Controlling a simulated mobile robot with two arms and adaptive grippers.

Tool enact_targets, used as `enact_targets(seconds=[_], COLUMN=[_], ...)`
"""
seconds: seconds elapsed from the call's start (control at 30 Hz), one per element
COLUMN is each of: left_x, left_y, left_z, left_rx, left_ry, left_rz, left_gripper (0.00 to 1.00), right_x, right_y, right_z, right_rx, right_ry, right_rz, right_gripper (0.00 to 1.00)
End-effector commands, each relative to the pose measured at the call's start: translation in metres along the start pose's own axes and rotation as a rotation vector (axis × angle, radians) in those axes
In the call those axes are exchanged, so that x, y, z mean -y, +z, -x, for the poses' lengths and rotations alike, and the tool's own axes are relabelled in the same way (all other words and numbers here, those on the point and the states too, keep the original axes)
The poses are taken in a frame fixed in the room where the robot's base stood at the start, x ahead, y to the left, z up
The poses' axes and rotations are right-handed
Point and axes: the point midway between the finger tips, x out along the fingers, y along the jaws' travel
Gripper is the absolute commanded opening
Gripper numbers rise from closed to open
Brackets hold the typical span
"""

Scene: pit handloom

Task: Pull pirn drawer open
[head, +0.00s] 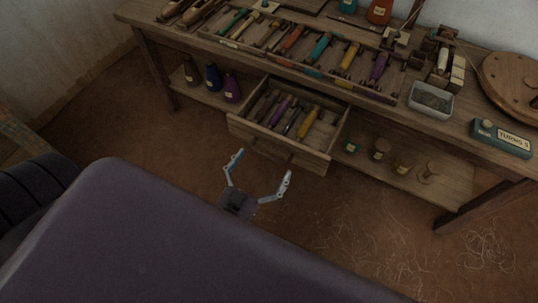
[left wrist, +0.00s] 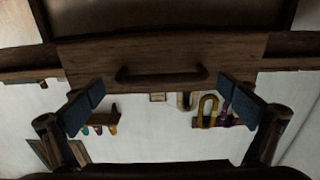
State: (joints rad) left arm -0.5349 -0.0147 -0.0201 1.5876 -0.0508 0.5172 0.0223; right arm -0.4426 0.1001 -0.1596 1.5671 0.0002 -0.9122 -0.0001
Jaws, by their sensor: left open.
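The wooden pirn drawer (head: 318,158) stands out from under the bench, with several coloured pirns lying in it. In the left wrist view, the drawer front (left wrist: 225,52) crosses the upper middle, with a dark bar handle (left wrist: 162,76) on it. My left gripper (head: 263,166) is open and empty, in front of the drawer and apart from its front. In the left wrist view its two fingers (left wrist: 162,105) stand wide to either side of the handle and below it in the picture. My right gripper is not in view.
The bench top (head: 470,100) above carries a rack of pirns, a metal tin (head: 431,100) and a labelled box (head: 501,139). Bottles (head: 213,79) stand on the lower shelf at left, and small items at right. The floor before the drawer is clear apart from thread scraps at right.

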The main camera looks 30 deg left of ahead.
Motion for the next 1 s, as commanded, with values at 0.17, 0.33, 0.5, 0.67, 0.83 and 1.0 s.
enact_targets(seconds=[0.17, 0.33, 0.5, 0.67, 0.83, 1.0], left_x=[-0.001, -0.001, -0.001, -0.001, -0.001, -0.001], left_y=[0.001, 0.001, 0.000, 0.000, 0.000, 0.000], left_z=[0.042, 0.072, 0.088, 0.092, 0.091, 0.091], left_rx=[0.004, 0.003, 0.000, -0.001, -0.001, -0.001], left_ry=[0.001, 0.002, 0.002, 0.002, 0.002, 0.002], left_rz=[0.001, 0.001, 0.001, 0.000, 0.000, 0.000], left_gripper=[1.00, 1.00, 1.00, 1.00, 1.00, 1.00], right_x=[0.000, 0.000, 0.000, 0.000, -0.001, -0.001], right_y=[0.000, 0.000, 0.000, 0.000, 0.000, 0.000], right_z=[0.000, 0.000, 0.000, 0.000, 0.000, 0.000], right_rx=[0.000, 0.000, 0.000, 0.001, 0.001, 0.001], right_ry=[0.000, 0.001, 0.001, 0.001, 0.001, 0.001], right_rz=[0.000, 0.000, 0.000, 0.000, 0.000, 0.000], right_gripper=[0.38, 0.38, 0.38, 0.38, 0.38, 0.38])
